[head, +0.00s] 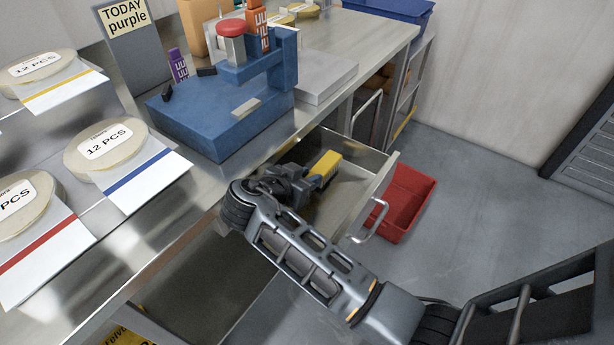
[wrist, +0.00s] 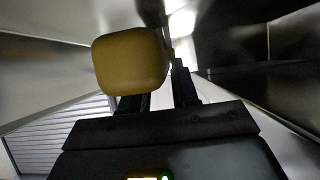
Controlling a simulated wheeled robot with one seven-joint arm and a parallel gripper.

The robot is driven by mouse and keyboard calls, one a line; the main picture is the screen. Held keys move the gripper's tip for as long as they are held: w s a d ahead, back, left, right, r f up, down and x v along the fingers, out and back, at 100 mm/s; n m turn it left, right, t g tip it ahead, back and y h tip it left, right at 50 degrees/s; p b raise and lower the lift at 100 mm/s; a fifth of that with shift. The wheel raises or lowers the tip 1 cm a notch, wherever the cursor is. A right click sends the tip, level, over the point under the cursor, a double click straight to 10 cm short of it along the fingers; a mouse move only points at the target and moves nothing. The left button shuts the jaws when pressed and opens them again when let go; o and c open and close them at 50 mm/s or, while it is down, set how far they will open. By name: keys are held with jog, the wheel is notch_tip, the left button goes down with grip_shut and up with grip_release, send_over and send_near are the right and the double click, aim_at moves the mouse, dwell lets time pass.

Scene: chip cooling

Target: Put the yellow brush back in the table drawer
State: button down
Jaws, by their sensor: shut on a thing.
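The yellow brush (head: 326,163) is at my gripper (head: 312,182) in the head view, over the open table drawer (head: 372,187). My gripper is shut on it. In the wrist view the brush's yellow part (wrist: 131,61) shows large just beyond the fingers (wrist: 158,98). The drawer is pulled out from under the steel table, with a handle (head: 372,222) on its front. Brush and gripper appear within the drawer's outline, at about the height of its walls. Whether the brush touches the drawer floor I cannot tell. My arm hides part of the drawer.
A blue press (head: 215,118) with a red knob stands on the steel table (head: 188,205) above the drawer. Labelled round packs (head: 105,150) lie at left. A red bin (head: 404,198) is on the floor beyond the drawer front. The floor at right is clear.

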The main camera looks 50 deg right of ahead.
jog(key=shift+f+b, duration=0.6)
jog(key=shift+f, duration=0.05)
jog(key=c, duration=0.8)
grip_release()
jog(key=shift+r, duration=0.15)
